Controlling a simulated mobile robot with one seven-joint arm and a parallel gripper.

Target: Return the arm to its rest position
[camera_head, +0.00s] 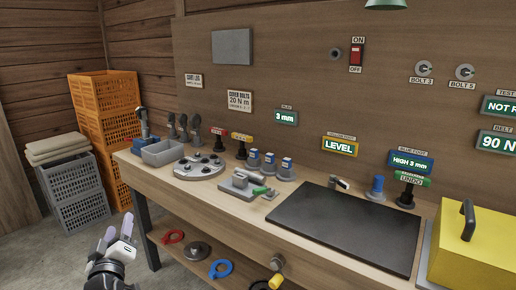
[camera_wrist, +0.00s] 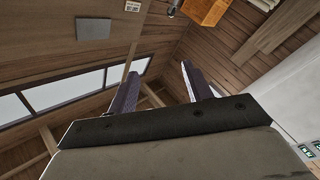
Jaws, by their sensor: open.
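My gripper (camera_head: 118,238) shows at the lower left of the head view, low in front of the workbench's left end. Its two pale fingers stand apart and point upward, with nothing between them. In the wrist view my gripper (camera_wrist: 155,88) has its two dark fingers spread wide, also empty. The gripper touches nothing that I can see. Most of my arm is out of view.
The workbench (camera_head: 300,215) carries a grey bin (camera_head: 163,153), tools, a black mat (camera_head: 345,228) and a yellow box (camera_head: 470,250). Its lower shelf holds coloured rings. Stacked orange crates (camera_head: 105,105) and a grey crate (camera_head: 75,195) stand at the left. Floor between crates and bench is clear.

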